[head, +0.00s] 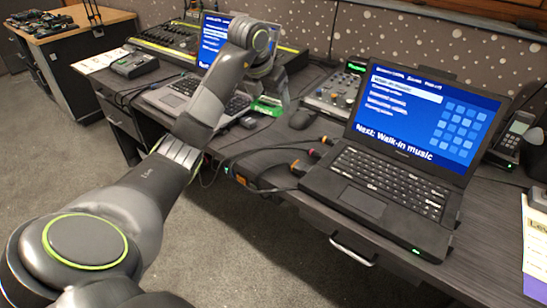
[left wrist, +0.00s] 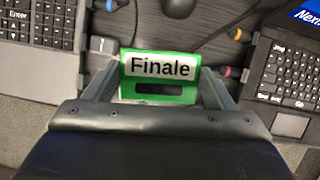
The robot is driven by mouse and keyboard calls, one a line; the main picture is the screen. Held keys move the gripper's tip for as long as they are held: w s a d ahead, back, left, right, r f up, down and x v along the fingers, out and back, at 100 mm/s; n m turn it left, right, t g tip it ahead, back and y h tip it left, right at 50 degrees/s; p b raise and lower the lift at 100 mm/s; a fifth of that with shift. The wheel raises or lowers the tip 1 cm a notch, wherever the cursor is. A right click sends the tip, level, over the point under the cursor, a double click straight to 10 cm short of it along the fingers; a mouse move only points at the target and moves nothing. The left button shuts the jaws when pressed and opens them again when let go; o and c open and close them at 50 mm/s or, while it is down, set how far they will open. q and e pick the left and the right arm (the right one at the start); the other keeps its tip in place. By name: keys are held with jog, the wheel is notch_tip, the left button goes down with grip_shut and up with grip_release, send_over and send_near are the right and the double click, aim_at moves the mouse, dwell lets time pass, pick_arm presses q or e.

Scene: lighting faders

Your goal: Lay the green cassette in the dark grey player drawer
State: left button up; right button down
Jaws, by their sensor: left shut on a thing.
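The green cassette (left wrist: 158,90) has a white label reading "Finale". In the left wrist view it sits between the two fingers of my left gripper (left wrist: 160,72), label facing the camera. In the head view the green cassette (head: 266,107) shows below my left gripper (head: 270,98), over the desk between the two laptops. My left gripper is shut on it. Whether the cassette touches the desk, I cannot tell. I cannot make out the dark grey player drawer for certain; the arm covers part of the desk. My right gripper is not in view.
A black laptop (head: 385,185) stands open at right, a grey laptop (head: 190,95) behind my arm. A mouse (head: 302,119), cables (head: 258,150) and a small mixer (head: 330,98) lie near. A fader console (head: 165,42) is at the back, a dark box (head: 134,65) at left.

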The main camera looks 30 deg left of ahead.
pick_arm(q)
jog(key=shift+d+f+m+b, duration=0.35)
jog(key=shift+d+f+m, duration=0.2)
jog(key=shift+d+m, duration=0.1)
send_over(276, 142)
jog(key=s, duration=0.1)
jog(key=shift+h, duration=0.3)
jog(key=f, duration=0.5)
jog(key=shift+s+f, duration=0.2)
notch_tip(276, 142, down, 4)
jog(key=shift+f+b, duration=0.15)
jog(key=shift+b, duration=0.3)
jog(key=shift+a+f, duration=0.1)
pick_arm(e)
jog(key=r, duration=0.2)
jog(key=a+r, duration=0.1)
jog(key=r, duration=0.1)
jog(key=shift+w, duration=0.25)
pick_arm(q)
jog(key=shift+f, duration=0.1)
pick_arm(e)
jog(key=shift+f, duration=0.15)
pick_arm(q)
jog(key=o, duration=1.1)
jog(key=shift+c, duration=0.2)
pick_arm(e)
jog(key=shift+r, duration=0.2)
